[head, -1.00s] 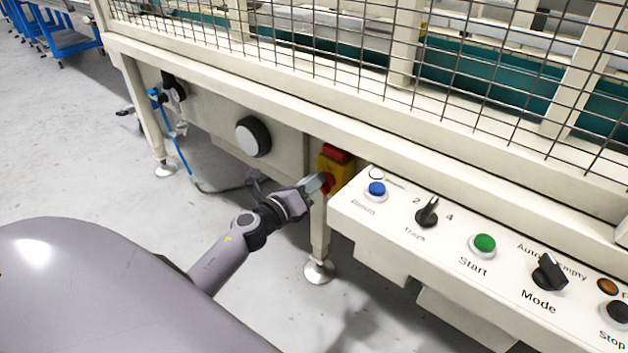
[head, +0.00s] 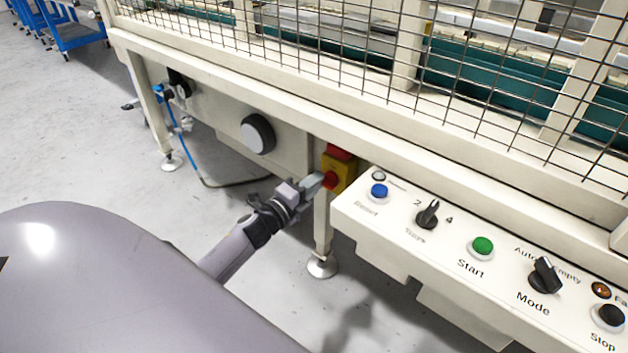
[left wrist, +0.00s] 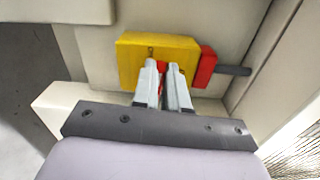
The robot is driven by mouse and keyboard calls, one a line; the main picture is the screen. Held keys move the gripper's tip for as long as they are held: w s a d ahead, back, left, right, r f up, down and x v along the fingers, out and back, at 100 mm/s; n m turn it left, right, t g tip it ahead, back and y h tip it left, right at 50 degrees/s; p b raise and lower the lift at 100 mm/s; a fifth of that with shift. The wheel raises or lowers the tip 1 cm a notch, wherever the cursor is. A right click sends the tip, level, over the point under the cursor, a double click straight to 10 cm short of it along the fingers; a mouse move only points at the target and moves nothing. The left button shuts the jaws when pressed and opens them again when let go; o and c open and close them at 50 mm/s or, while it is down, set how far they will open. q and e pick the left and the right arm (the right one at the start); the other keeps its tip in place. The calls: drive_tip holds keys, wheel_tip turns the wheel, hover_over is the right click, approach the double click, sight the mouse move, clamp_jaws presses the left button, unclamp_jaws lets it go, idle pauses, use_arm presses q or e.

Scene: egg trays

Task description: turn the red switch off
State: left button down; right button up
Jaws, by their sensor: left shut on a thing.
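The red switch (head: 330,180) is a red knob on the front of a yellow box (head: 346,176), fixed to the machine frame just left of the control panel. My left gripper (head: 322,181) is at the knob, its fingers shut on it. In the left wrist view the two fingers (left wrist: 163,78) reach the yellow box (left wrist: 135,58), with a little of the red knob (left wrist: 161,66) showing between them. The fingers hide most of the knob, so its exact angle is hard to tell. My right gripper is not in view.
A red block (head: 338,152) sits on top of the yellow box. The control panel (head: 400,246) with blue, green and black controls juts out to the right. A machine leg (head: 322,235) stands below the box. The wire mesh guard (head: 480,80) is above.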

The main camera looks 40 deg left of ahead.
use_arm(q)
drive_tip(key=shift+f+n, duration=0.2)
drive_tip(key=shift+n, duration=0.5)
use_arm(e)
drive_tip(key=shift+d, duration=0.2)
use_arm(q)
drive_tip(key=c, duration=1.2)
unclamp_jaws()
drive_tip(key=shift+o, duration=0.2)
drive_tip(key=s+p, duration=0.2)
drive_tip(key=s, duration=0.5)
drive_tip(key=shift+a, duration=0.3)
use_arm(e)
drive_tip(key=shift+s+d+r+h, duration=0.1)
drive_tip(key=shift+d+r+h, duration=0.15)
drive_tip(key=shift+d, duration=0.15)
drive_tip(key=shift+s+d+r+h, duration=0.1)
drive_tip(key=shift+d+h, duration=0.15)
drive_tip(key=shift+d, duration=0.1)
use_arm(q)
drive_tip(key=shift+s, duration=0.1)
